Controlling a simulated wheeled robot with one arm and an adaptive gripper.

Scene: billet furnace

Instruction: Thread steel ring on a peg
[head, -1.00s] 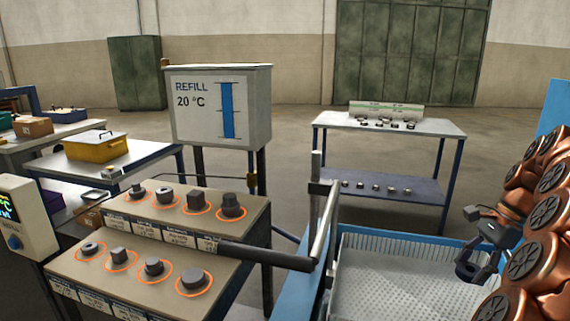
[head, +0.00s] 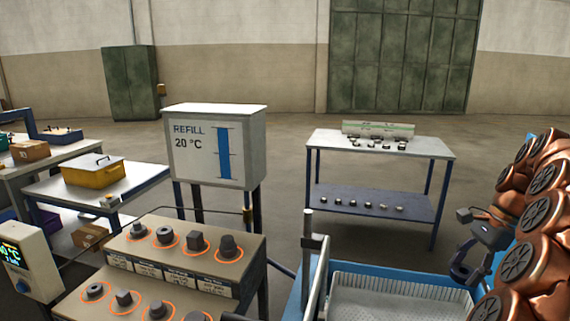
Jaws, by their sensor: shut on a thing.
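My gripper (head: 468,262) is at the right, beside my copper-coloured arm, in the air near the right end of the white mesh tray (head: 385,303). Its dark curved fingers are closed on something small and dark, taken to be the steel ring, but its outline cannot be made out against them. At the lower left, a stepped tan stand (head: 195,272) holds dark metal pieces in two rows, each inside an orange circle. One front piece (head: 95,290) looks like a ring with a hole. I cannot tell which piece, if any, is the peg. The gripper is well apart from this stand.
A REFILL 20 °C box (head: 215,145) stands behind the stand. A grey rail (head: 312,265) rises between stand and tray. A table with small metal parts (head: 378,145) is further back. A yellow box (head: 93,172) sits on a left table. Open floor lies between.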

